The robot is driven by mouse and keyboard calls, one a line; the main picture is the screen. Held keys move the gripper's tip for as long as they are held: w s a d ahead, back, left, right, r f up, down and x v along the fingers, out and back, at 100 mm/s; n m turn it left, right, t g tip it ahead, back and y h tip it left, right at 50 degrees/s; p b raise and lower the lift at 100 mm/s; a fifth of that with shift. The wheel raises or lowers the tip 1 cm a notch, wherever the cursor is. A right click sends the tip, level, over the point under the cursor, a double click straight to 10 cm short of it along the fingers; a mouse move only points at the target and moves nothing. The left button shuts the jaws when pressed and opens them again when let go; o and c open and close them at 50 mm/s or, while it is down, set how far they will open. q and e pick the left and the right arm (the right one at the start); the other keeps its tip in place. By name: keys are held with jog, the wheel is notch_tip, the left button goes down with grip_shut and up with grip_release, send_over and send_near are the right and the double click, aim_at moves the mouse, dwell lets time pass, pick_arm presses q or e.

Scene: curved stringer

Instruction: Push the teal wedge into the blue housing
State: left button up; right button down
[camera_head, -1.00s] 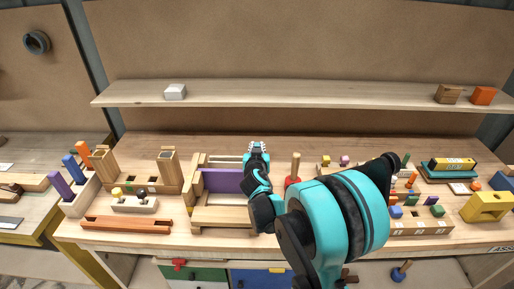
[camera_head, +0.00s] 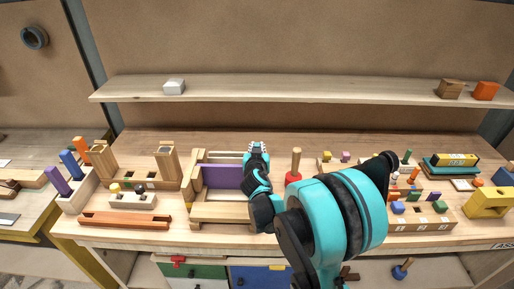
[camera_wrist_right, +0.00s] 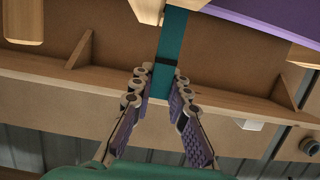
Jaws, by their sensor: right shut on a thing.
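A flat teal bar (camera_wrist_right: 172,45) with a dark band across it, taken to be the teal wedge, runs up from between the fingers of my right gripper (camera_wrist_right: 155,92) in the wrist view. The fingers are shut on its near end. In the head view my right gripper (camera_head: 257,148) is at the right end of a wooden frame (camera_head: 228,213) holding a purple panel (camera_head: 220,177). The purple panel's curved edge (camera_wrist_right: 270,22) also shows in the wrist view. The bar is hard to tell from the gripper in the head view. I cannot identify the blue housing. My left gripper is not in view.
A red base with a wooden peg (camera_head: 294,170) stands just right of the gripper. An orange tray (camera_head: 125,219) and two wooden posts (camera_head: 167,163) are to the left. Blocks and a yellow bracket (camera_head: 488,203) crowd the right. A shelf (camera_head: 300,91) spans the back.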

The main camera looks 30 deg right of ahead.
jog(key=shift+f+b, duration=0.5)
jog(key=shift+f, duration=0.05)
jog(key=c, duration=1.4)
grip_release()
jog(key=v, duration=1.2)
jog(key=shift+s+f, duration=0.1)
